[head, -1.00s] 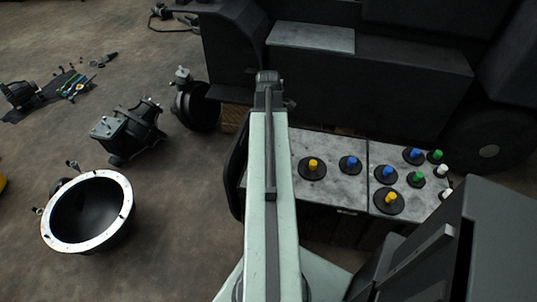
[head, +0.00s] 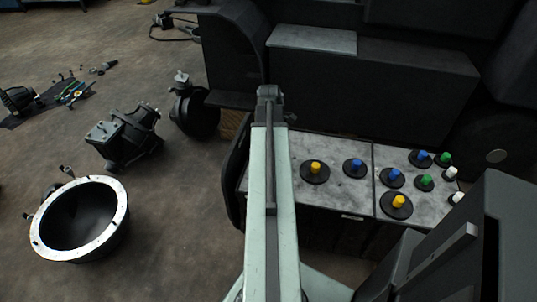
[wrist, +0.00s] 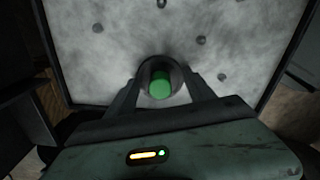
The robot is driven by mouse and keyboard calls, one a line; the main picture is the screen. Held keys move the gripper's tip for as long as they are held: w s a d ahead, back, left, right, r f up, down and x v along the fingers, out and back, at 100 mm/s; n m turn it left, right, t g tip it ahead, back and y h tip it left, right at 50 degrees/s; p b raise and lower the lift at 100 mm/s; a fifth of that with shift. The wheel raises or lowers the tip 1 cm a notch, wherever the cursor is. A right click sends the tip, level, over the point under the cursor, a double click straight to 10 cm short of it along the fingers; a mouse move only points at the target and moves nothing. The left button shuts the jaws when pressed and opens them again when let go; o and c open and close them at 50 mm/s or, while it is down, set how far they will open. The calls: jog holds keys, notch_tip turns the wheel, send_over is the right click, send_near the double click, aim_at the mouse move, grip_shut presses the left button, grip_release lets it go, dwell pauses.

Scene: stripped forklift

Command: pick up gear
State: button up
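A small dark gear with a green knob (wrist: 160,86) shows in the wrist view, standing over a grey metal plate (wrist: 100,60) with several holes. My gripper (wrist: 164,79) has its two fingers apart, one on each side of this gear. I see no clear contact. In the head view my arm covers part of the worktop, and my gripper cannot be made out. Other black gears with coloured knobs lie on the worktop (head: 330,150), among them a yellow-knobbed gear (head: 315,171), a blue-knobbed one (head: 354,168) and a green-knobbed one (head: 425,182).
The dark forklift body (head: 370,80) stands behind the worktop. A dark panel (head: 470,240) rises at the front right. A bell-shaped housing (head: 80,218), a dark gearbox part (head: 125,135) and a mat with tools (head: 60,95) lie on the floor at left, with open floor between.

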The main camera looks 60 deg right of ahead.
jog(key=c, duration=0.4)
jog(key=shift+o, duration=0.2)
notch_tip(320, 180, up, 10)
jog(key=p, duration=1)
jog(key=shift+r, duration=0.1)
